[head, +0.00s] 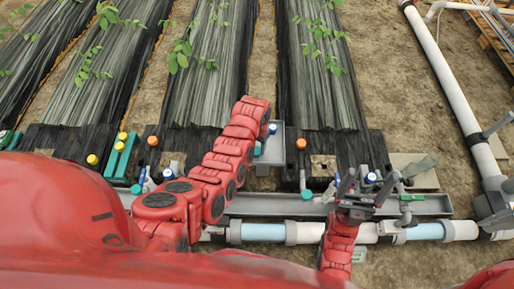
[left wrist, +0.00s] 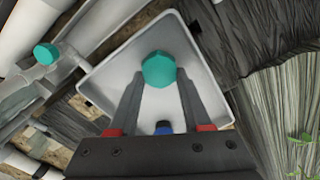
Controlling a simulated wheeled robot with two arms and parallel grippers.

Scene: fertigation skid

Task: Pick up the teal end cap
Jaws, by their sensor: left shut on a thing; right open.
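The teal end cap (left wrist: 159,68) is between the fingertips of my left gripper (left wrist: 160,84) in the left wrist view. The gripper is shut on it, over the pale grey tray (left wrist: 113,76). I cannot tell whether the cap still touches the tray floor. In the head view the teal cap (head: 257,149) shows as a small spot beside my red left arm, at the tray (head: 275,153); the left fingers are mostly hidden by the arm. My right gripper (head: 362,188) is open and empty, above the grey channel at the right.
A blue cap (left wrist: 163,128) lies in the tray near my left fingers. Another teal cap (left wrist: 47,54) sits on a fitting outside the tray. Orange cap (head: 301,144) stands on the dark bed end. A white pipe (head: 440,75) runs along the right.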

